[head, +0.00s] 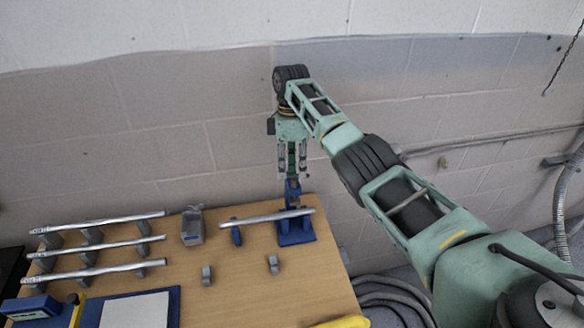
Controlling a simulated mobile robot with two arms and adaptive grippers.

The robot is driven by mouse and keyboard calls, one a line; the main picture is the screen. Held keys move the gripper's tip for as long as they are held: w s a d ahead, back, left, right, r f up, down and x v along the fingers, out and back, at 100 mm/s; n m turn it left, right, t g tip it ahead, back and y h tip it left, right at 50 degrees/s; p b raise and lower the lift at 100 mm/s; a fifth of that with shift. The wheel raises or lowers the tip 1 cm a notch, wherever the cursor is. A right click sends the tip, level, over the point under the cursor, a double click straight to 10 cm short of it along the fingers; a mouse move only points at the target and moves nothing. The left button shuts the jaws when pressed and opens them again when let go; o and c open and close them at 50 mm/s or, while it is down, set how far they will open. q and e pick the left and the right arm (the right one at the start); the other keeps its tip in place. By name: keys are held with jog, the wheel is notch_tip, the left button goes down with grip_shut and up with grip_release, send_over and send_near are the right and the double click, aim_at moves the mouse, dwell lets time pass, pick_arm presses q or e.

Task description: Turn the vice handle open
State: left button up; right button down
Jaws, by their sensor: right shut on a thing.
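The blue vice (296,232) stands at the back right of the wooden table, with its upper part directly below my right gripper. A grey metal rod (262,217) lies across the vice and a small blue support (236,236) to its left. My right gripper (292,178) points down from above and is shut at the top of the vice. The vice handle is mostly hidden between the fingers, and its exact angle cannot be told. My left gripper is not in view.
Several metal rods (100,246) lie on grey holders at the table's left. Two small grey clips (207,275) stand mid-table. A blue mat (172,304) and a yellow object (343,322) are at the front. Coiled hoses (395,294) lie right of the table.

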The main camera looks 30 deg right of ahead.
jog(key=c, duration=2.1)
grip_release()
jog(key=shift+f, duration=0.1)
jog(key=shift+o, duration=0.9)
jog(key=shift+w+d, duration=0.1)
jog(key=shift+w, duration=0.05)
jog(key=shift+r, duration=0.2)
notch_tip(320, 180, up, 7)
jog(key=w, duration=0.1)
jog(key=shift+w+d, duration=0.15)
jog(key=shift+d, duration=0.15)
jog(key=shift+f, duration=0.1)
